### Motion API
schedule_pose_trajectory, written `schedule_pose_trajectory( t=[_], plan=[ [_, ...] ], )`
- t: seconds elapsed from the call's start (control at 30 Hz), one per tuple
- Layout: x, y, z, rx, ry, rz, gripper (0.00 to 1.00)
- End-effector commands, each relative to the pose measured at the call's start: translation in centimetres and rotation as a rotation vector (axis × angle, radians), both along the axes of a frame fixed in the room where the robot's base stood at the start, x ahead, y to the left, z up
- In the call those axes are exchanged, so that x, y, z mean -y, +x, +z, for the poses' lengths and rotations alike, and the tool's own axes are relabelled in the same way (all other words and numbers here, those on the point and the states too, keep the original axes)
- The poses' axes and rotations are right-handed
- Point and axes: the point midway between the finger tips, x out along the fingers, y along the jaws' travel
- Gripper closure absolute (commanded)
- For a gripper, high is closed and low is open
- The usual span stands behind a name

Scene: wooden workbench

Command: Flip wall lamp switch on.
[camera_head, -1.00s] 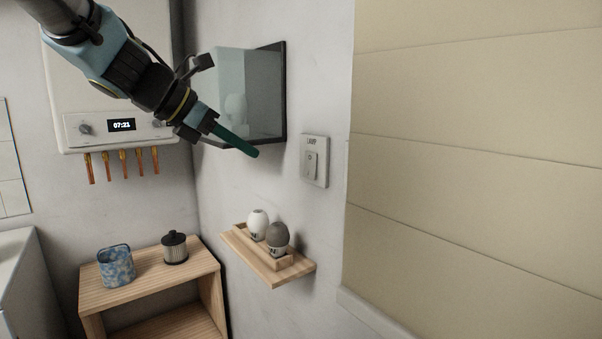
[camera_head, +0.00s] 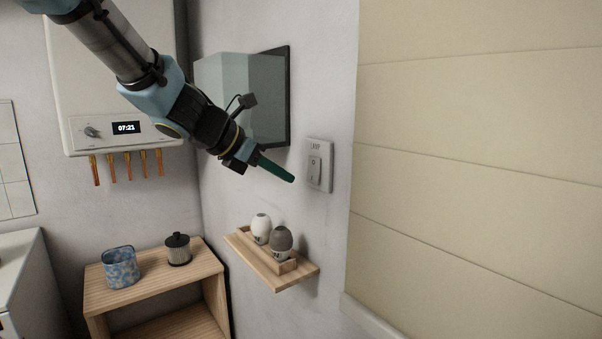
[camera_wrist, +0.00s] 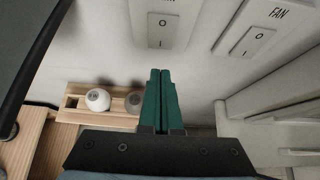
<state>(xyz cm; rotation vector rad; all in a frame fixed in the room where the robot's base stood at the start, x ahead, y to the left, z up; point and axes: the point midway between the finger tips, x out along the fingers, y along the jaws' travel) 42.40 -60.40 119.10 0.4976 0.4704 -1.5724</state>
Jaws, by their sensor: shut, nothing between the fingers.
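The lamp switch (camera_head: 319,165) is a pale plate on the wall, labelled LAMP, with a rocker marked O above and I below. A switch plate with the same marks shows at the top of the wrist view (camera_wrist: 162,27), its label cut off. I cannot tell which way the rocker is tilted. My gripper (camera_head: 292,179) has green fingers, shut together and empty. Their tips are just left of and slightly below the lamp plate's middle in the head view, with no clear contact. In the wrist view the fingertips (camera_wrist: 160,72) lie just below the plate.
A second plate labelled FAN (camera_wrist: 264,28) is right of the first in the wrist view. A wooden wall shelf (camera_head: 280,278) with two egg-shaped shakers is below. A dark-framed panel (camera_head: 270,95) hangs behind my arm. A beige blind (camera_head: 480,150) is on the right.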

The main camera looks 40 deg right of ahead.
Motion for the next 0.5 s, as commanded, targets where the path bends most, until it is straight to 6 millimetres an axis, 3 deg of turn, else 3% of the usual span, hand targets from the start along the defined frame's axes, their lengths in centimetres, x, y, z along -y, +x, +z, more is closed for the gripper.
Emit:
schedule_pose_trajectory(
  t=[0.07,0.2,0.5],
  plan=[
    [1.3,-0.2,-0.9,-0.005,0.002,-0.002,1.0],
    [3.4,-0.3,-0.8,-0.002,0.0,-0.002,1.0],
    [5.0,-0.3,-1.2,0.001,0.0,-0.001,1.0]
  ],
)
